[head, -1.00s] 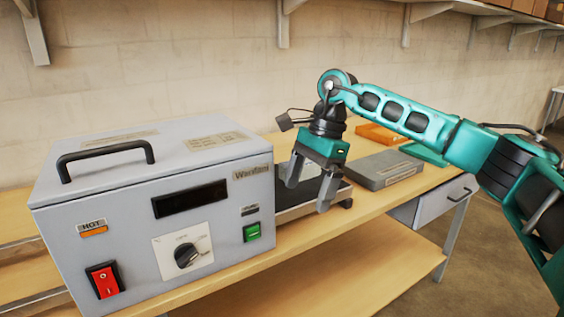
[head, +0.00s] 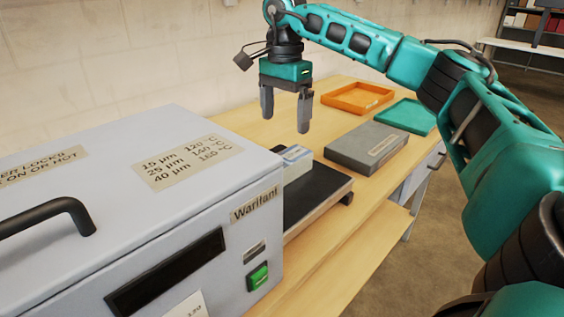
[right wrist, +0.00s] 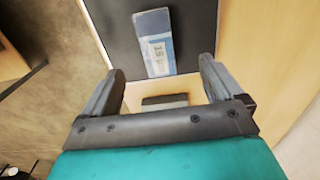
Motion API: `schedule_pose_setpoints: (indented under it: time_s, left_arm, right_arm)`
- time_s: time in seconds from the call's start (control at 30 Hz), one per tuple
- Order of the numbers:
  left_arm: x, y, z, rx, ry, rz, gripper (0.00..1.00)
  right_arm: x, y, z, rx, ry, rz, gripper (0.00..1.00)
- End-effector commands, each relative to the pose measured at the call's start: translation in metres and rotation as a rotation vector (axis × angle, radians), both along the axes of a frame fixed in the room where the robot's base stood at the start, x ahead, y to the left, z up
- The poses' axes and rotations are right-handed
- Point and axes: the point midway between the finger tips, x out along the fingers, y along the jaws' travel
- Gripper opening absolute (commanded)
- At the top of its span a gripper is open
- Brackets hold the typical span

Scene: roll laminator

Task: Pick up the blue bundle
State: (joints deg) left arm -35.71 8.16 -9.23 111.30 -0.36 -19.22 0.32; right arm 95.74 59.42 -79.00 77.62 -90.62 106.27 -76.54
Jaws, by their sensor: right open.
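The blue bundle (head: 296,163), pale with a blue band, lies on the black outfeed plate (head: 318,196) beside the laminator (head: 205,215). The laminator's edge hides part of it in the head view. In the right wrist view the bundle (right wrist: 154,42) lies lengthwise on the dark plate (right wrist: 195,22), a printed label on top. My right gripper (head: 286,116) is open and empty, pointing down above the table, clear of the bundle. In the wrist view its fingers (right wrist: 162,72) stand wide apart, with the bundle ahead of the gap between them. My left gripper is not in view.
A grey flat box (head: 362,150) lies beyond the plate. An orange tray (head: 345,105) and a green tray (head: 408,116) stand further back on the wooden table (head: 245,127). The laminator's tall housing borders the plate on the left.

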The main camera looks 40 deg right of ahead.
Motion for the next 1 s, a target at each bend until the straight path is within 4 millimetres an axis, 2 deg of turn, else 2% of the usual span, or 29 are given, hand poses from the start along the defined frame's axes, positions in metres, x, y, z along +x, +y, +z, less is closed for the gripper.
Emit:
schedule_pose_setpoints:
  time_s: [0.03,0.2,0.47,0.7,0.83,1.0]
  left_arm:
    - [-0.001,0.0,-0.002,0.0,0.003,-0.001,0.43]
    - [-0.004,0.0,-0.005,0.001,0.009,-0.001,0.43]
    - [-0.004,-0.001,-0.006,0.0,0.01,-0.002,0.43]
    - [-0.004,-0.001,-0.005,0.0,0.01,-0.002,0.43]
    - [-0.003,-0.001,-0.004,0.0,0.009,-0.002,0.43]
    - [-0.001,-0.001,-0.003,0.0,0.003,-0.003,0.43]
  right_arm:
    - [-0.001,-0.001,-0.012,0.0,0.004,0.0,0.94]
    - [-0.001,0.0,-0.042,0.0,0.003,0.0,0.94]
    - [-0.002,-0.001,-0.063,0.001,0.001,0.0,0.94]
    - [-0.005,-0.006,-0.098,0.001,0.001,0.0,0.94]
    - [-0.005,-0.006,-0.107,0.002,-0.001,0.0,0.94]
    - [-0.005,-0.006,-0.108,0.002,-0.001,0.0,0.94]
